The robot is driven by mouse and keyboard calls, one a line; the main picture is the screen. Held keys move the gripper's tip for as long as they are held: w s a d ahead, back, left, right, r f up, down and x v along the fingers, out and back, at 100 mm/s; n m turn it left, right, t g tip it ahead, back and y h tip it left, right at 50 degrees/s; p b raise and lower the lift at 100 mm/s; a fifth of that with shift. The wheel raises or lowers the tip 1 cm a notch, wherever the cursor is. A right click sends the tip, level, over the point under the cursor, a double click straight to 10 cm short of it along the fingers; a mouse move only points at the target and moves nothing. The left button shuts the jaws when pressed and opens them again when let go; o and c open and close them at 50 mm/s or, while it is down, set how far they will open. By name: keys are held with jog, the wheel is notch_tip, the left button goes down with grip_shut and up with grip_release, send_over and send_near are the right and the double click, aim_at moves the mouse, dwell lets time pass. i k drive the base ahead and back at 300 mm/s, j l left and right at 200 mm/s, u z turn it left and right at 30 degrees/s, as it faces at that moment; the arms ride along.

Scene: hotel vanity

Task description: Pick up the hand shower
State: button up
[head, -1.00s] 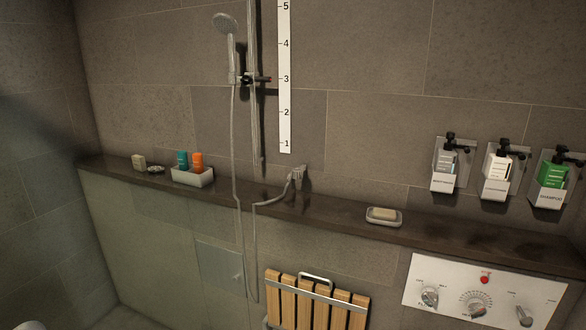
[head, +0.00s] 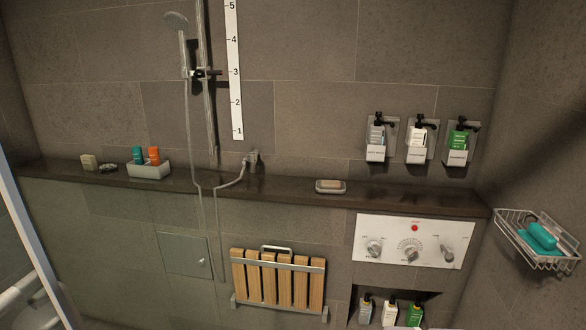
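The hand shower (head: 178,27) has a pale round head and a slim handle. It sits upright in a holder (head: 203,73) on the vertical riser rail (head: 208,110) at the upper left of the head view. Its grey hose (head: 190,140) hangs from the handle, loops down below the ledge and comes back up to a wall outlet (head: 251,160). My gripper does not show in the head view.
A dark ledge (head: 280,188) runs along the wall, bearing a soap dish (head: 331,187) and a white tray (head: 150,171) with bottles. A folded slatted seat (head: 277,279), control panel (head: 414,241) and wire basket (head: 538,239) project nearby. A pale-edged panel (head: 32,245) stands at left.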

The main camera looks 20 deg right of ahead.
aim_at(175, 21)
jog(key=k+j+z, duration=0.1)
jog(key=z, duration=0.35)
jog(key=k+z, duration=0.25)
jog(key=z, duration=0.2)
jog(key=i, duration=1.85)
jog(key=u, duration=1.75)
